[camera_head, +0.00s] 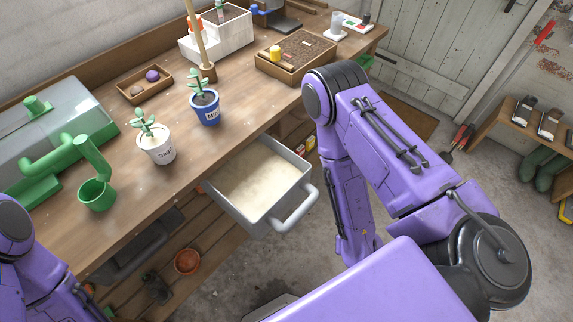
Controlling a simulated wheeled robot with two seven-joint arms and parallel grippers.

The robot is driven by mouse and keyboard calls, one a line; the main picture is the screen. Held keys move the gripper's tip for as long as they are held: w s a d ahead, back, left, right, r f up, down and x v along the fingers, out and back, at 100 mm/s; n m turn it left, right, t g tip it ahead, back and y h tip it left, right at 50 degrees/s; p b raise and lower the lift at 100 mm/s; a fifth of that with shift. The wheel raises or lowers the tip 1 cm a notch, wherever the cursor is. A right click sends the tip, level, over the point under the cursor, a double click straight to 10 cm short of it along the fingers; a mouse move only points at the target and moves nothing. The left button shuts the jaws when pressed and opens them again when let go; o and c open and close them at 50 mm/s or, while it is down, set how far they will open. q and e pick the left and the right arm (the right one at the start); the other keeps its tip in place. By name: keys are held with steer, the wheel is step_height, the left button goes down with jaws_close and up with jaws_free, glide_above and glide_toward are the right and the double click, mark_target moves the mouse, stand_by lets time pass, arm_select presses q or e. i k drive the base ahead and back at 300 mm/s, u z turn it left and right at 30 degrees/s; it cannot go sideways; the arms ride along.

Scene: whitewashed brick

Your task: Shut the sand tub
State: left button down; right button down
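The sand tub (281,215) is a grey, drawer-like box with a rounded grey handle on its front. It is pulled out from under the front edge of the wooden workbench and stands open, with pale sand (259,178) inside. My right arm crosses the picture to the right of the tub, and its lower part hangs just beyond the handle; I cannot see its gripper. My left arm shows only at the bottom left corner, well away from the tub, and its gripper is out of the picture.
A terracotta pot (187,262) sits on the slatted shelf below. Concrete floor lies open in front of the tub.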

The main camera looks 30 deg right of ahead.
mark_target(257, 187)
steer(key=u, duration=0.05)
steer(key=k, duration=0.85)
steer(key=z, duration=0.55)
steer(key=i, duration=0.5)
steer(key=z, duration=0.05)
